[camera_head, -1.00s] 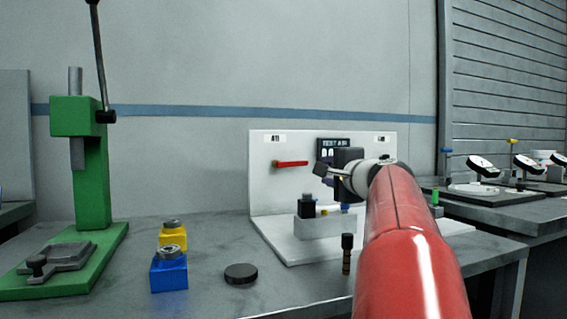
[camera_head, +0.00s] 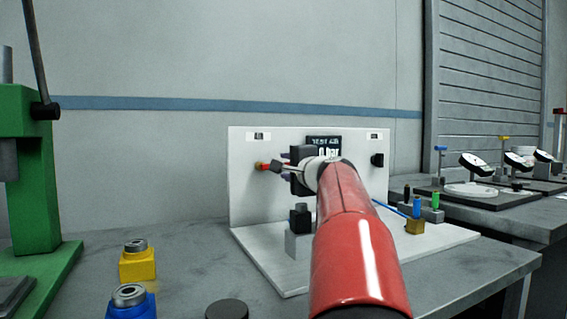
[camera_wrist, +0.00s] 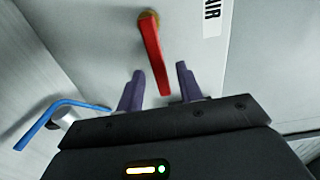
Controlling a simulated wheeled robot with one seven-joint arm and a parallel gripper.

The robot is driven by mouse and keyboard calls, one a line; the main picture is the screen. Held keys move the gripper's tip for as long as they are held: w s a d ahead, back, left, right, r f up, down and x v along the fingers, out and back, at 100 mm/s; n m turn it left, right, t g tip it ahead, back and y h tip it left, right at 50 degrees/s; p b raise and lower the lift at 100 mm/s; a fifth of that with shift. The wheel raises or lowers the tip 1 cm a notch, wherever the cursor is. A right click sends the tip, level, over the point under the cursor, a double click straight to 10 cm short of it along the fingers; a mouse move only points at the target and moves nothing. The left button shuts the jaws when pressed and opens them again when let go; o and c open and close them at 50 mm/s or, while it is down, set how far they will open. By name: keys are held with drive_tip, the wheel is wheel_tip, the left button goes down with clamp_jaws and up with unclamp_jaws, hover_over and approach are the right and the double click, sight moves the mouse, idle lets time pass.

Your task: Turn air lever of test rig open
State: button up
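The test rig is a white L-shaped stand with an upright panel (camera_head: 243,190) and a base plate. Its red air lever (camera_head: 263,167) is mostly hidden behind my gripper in the head view. In the wrist view the red lever (camera_wrist: 154,55) runs from a brass pivot (camera_wrist: 148,18) on the panel, beside a label reading "AIR". My gripper (camera_wrist: 160,70) is open, its two dark fingers on either side of the lever's free end, with gaps on both sides. In the head view my gripper (camera_head: 287,160) is at the panel.
A blue bent rod (camera_wrist: 60,106) shows at left in the wrist view. A dark display (camera_head: 323,143) is on the panel. A green press (camera_head: 30,190) and yellow (camera_head: 138,265) and blue blocks (camera_head: 131,304) are at left.

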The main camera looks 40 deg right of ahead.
drive_tip(key=shift+x, duration=1.2)
clamp_jaws()
